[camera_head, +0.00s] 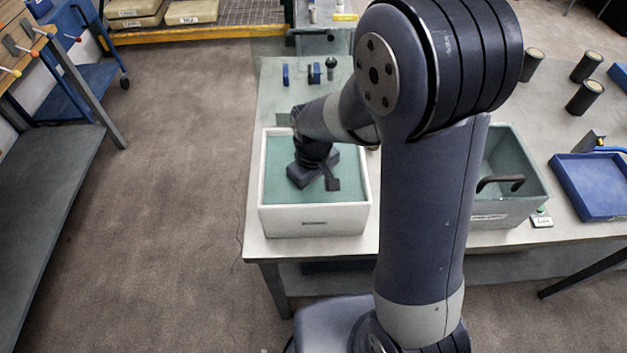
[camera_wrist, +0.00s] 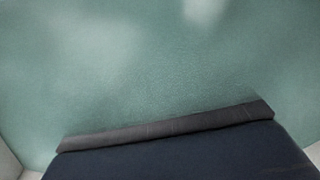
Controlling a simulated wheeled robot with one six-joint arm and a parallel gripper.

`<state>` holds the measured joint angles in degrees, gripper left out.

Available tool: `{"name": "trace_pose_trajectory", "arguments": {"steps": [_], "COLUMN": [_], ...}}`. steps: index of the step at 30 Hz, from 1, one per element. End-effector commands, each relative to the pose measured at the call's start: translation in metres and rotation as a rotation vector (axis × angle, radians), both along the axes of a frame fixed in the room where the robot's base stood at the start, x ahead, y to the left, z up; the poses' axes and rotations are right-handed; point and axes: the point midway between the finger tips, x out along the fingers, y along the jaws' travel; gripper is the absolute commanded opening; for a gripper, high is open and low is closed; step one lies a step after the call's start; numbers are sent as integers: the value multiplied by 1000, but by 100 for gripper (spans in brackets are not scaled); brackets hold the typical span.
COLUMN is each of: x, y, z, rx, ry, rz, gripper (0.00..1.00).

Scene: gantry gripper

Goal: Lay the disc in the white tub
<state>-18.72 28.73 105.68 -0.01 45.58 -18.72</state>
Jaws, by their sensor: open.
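The white tub (camera_head: 313,222) stands on the table left of my arm, with a green floor lining (camera_head: 340,190). My gripper (camera_head: 318,176) points down inside the tub, over the lining. It is open. In the wrist view, the green lining (camera_wrist: 150,75) fills most of the picture, and a dark part of my gripper (camera_wrist: 170,150) crosses the bottom. No disc can be made out in either view; the area under my gripper is hidden in the head view.
A grey-green bin (camera_head: 508,208) with a black handle and a blue tray (camera_head: 593,190) stand to the right. Several dark cylinders (camera_head: 585,97) stand behind them. Small blue blocks (camera_head: 300,74) sit behind the tub. The floor (camera_head: 170,180) at left is clear.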

Motion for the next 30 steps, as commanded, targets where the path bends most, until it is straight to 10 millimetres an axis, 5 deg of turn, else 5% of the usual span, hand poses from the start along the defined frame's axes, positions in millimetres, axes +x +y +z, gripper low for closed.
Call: {"name": "trace_pose_trajectory", "arguments": {"steps": [5, 19, 30], "x": [1, 1, 0], "y": [0, 0, 0], "z": [15, 106, 123], "rx": [1, 2, 0], "ry": [-5, -4, 0], "rz": [0, 0, 0], "gripper": [76, 76, 76]}}
